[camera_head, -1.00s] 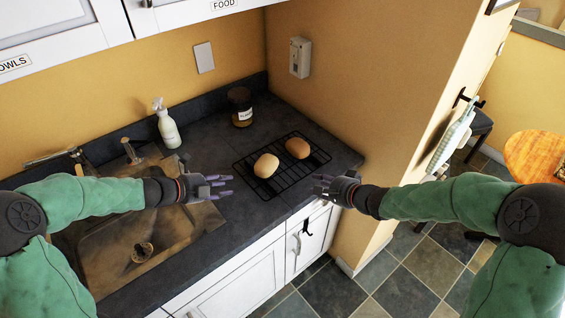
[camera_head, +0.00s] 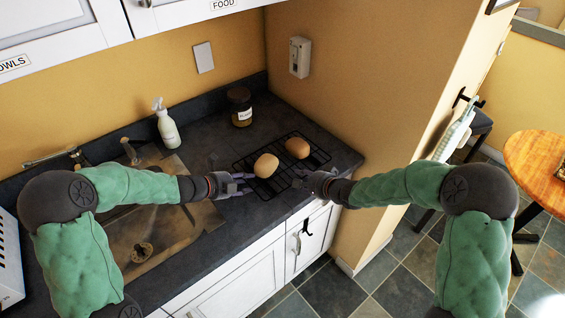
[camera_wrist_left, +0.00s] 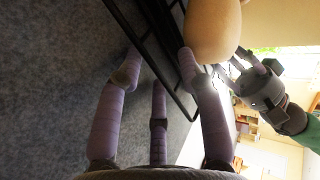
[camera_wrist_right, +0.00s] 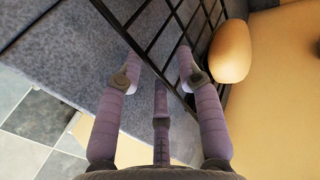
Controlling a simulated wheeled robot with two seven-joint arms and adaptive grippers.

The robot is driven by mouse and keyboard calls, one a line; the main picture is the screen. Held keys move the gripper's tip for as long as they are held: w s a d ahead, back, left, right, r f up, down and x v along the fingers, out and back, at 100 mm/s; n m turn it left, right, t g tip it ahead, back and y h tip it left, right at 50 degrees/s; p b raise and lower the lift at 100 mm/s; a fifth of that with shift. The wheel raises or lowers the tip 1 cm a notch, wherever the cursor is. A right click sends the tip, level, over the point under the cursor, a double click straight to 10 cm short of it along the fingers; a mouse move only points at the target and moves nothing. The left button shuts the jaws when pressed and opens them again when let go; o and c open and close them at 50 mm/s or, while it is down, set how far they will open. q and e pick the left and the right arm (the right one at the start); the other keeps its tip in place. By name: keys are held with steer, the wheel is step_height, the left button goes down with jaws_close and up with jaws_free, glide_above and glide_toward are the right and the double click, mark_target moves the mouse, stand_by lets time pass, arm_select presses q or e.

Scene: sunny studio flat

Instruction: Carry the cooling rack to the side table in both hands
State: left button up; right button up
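The black wire cooling rack (camera_head: 296,181) lies on the dark counter with two bread rolls on it, one (camera_head: 266,165) nearer the sink and one (camera_head: 298,148) further right. My left gripper (camera_head: 248,184) is open at the rack's left end; in the left wrist view its fingers (camera_wrist_left: 155,75) stand apart around the rack's edge (camera_wrist_left: 150,50). My right gripper (camera_head: 300,176) is open at the rack's front right side; in the right wrist view its fingers (camera_wrist_right: 160,75) reach to the rack's wires (camera_wrist_right: 165,35). I cannot tell whether either touches the rack.
The sink (camera_head: 140,240) is to the left. A wall (camera_head: 390,90) closes the counter's right end. A round wooden table (camera_head: 535,160) stands at far right, beyond tiled floor.

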arm_select(q)
jaws_close()
arm_select(e)
jaws_close()
arm_select(q)
steer(key=shift+r, duration=0.1)
arm_select(e)
steer(key=shift+r, duration=0.1)
